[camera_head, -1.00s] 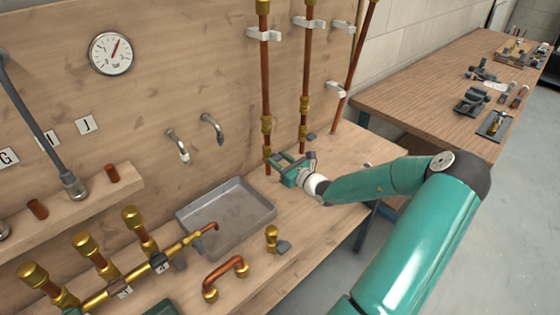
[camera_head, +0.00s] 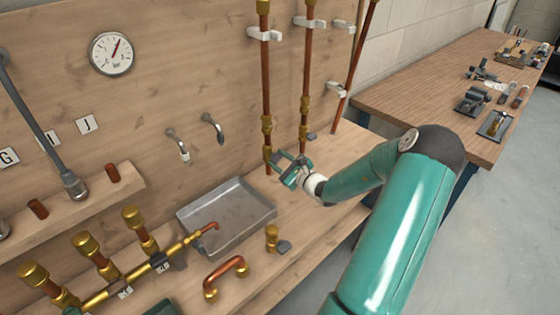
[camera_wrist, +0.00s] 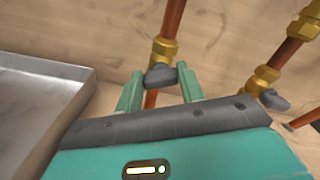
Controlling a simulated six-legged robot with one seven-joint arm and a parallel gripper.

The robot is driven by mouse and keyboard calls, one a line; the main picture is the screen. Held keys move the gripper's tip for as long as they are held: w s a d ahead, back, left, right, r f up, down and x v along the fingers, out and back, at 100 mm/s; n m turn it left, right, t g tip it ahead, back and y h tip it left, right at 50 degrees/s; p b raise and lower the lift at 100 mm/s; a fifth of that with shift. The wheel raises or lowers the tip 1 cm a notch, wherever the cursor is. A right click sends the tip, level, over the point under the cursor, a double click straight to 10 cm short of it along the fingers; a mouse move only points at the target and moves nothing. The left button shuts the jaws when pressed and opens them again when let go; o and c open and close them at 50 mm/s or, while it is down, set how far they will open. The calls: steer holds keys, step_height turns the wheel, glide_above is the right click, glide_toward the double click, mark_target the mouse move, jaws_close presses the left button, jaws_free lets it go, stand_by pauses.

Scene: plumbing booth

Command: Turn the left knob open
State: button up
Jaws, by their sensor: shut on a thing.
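The left knob (camera_wrist: 161,76) is a small dark grey handle on the brass valve of the left copper pipe (camera_head: 266,85). In the wrist view it lies across the pipe, between the two green fingers of my gripper (camera_wrist: 159,88). In the head view my gripper (camera_head: 279,162) is at the lower end of this pipe and is shut on the knob, which it largely hides there. The right knob (camera_wrist: 273,100), also grey, sits on the neighbouring valve, free of my gripper. It also shows in the head view (camera_head: 311,136).
A grey metal tray (camera_head: 240,222) lies on the bench to the left of my gripper. A copper elbow piece (camera_head: 226,270) and a brass fitting (camera_head: 272,236) stand nearer. The wooden back wall (camera_head: 190,80) is close behind the pipes. A second table (camera_head: 420,90) is at the right.

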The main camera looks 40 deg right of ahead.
steer(key=n, duration=0.6)
steer(key=shift+a+f+n, duration=0.1)
steer(key=shift+a+n, duration=0.05)
steer(key=shift+n, duration=0.15)
steer(key=n, duration=0.6)
steer(key=shift+f, duration=0.1)
stand_by(0.3)
steer(key=o, duration=1)
steer(key=shift+s, duration=0.1)
steer(key=s, duration=1.3)
steer(key=shift+s+d, duration=0.25)
steer(key=shift+s, duration=0.1)
